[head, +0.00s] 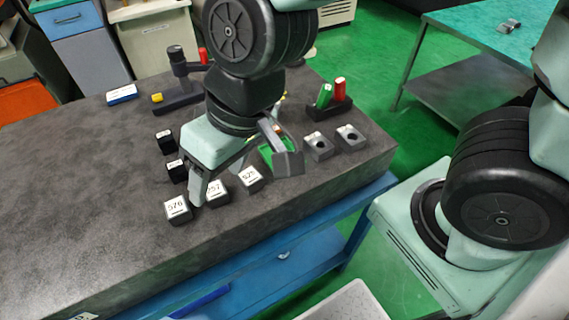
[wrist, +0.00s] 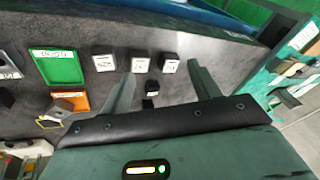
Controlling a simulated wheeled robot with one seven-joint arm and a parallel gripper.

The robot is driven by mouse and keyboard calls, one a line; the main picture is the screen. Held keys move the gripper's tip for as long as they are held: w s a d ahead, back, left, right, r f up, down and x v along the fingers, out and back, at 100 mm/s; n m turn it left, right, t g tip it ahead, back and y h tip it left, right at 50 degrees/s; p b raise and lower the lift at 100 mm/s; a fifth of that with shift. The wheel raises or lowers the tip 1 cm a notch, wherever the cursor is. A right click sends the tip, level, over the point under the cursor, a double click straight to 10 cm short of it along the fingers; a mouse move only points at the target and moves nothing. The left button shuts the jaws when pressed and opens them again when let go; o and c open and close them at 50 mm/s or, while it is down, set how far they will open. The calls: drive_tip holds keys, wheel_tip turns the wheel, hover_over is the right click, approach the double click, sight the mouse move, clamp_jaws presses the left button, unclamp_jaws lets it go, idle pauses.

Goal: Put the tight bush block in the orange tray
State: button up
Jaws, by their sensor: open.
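Two grey bush blocks, each with a round hole, stand near the table's right end in the head view, one (head: 318,147) left of the other (head: 350,138). I cannot tell which is tight. In the wrist view the orange tray (wrist: 80,101) lies behind the green tray (wrist: 56,67). A grey block-like piece (wrist: 60,108) is at the orange tray's left part; whether it lies inside is unclear. My arm mostly hides the orange tray in the head view. My gripper (head: 218,188) is open and empty above the white-labelled blocks; its fingers (wrist: 162,72) also show in the wrist view.
White-labelled blocks (head: 178,210) stand in a row along the front edge. Two small black blocks (head: 165,141) lie behind them. A red and green gauge set (head: 330,98) and a dark stand (head: 180,92) are at the back. The table's left half (head: 80,200) is clear.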

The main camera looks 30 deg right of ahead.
drive_tip(key=s+d+n+g+h, duration=0.1)
drive_tip(key=s+d+n+h, duration=0.1)
drive_tip(key=d, duration=0.5)
drive_tip(key=shift+s+d+r+n+h, duration=0.4)
drive_tip(key=shift+s+h, duration=0.2)
drive_tip(key=shift+s, duration=0.6)
